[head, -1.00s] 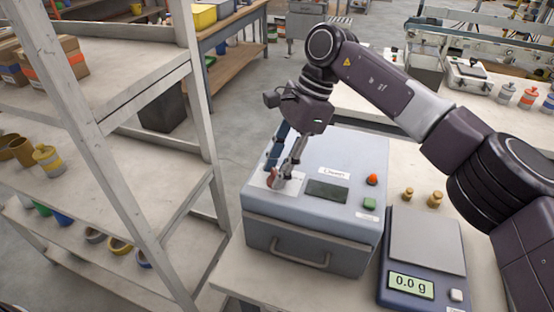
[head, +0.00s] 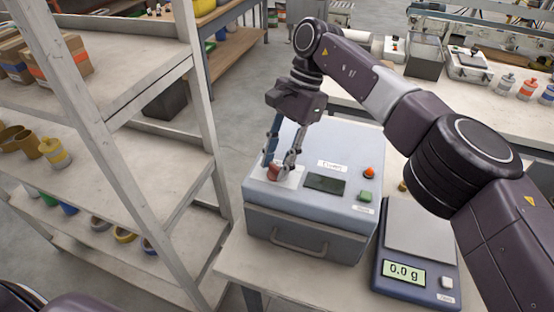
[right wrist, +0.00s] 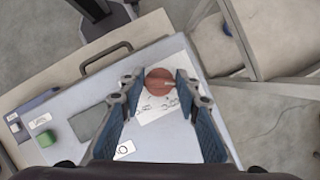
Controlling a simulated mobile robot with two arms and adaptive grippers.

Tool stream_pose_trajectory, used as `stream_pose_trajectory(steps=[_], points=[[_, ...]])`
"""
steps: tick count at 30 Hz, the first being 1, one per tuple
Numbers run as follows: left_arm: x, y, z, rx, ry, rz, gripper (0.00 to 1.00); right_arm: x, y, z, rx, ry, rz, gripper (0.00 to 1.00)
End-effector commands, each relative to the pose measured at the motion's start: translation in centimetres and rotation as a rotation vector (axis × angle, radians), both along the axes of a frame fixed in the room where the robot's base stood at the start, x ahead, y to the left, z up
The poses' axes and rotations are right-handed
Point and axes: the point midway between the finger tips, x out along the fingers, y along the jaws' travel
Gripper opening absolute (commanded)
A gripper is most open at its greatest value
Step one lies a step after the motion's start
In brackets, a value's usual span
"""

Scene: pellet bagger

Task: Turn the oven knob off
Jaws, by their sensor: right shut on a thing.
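The oven (head: 310,222) is a blue-grey box with a front handle, standing on a bench. Its red-brown knob (head: 273,173) sits on a white label at the left of the top face. My right gripper (head: 277,171) points down at the knob and is shut on it, one finger on each side. In the right wrist view the round knob (right wrist: 160,79) shows between the two fingertips, with a pale pointer line on it. The label's markings (right wrist: 156,107) are too small to read. My left gripper is out of view.
The oven top also has a dark display (head: 325,183), a green button (head: 365,196) and an orange-red button (head: 369,173). A scale (head: 415,262) reading 0.0 g stands at its right. A shelf rack (head: 110,180) stands close on the left.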

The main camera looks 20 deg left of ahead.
Motion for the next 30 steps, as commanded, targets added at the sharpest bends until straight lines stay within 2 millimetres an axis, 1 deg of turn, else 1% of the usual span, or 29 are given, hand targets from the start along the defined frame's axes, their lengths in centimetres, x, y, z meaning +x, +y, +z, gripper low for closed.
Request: stream_pose_trajectory(steps=[3, 4, 6, 9, 24, 30], points=[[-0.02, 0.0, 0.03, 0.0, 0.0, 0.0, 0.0, 0.24, -0.04, 0.22, 0.002, -0.007, -0.003, 0.06], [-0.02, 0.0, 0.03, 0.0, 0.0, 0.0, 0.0, 0.24, -0.04, 0.22, 0.002, -0.007, -0.003, 0.31], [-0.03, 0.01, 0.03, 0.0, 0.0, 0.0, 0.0, 0.23, -0.05, 0.22, 0.002, -0.007, -0.003, 0.39], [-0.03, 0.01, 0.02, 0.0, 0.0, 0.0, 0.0, 0.18, -0.04, 0.16, 0.001, -0.005, -0.002, 0.48], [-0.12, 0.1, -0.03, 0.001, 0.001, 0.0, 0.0, 0.04, -0.01, 0.03, 0.0, -0.001, -0.003, 0.48], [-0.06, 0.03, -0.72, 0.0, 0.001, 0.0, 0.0, 0.05, -0.1, -0.2, 0.0, -0.001, -0.045, 0.48]])
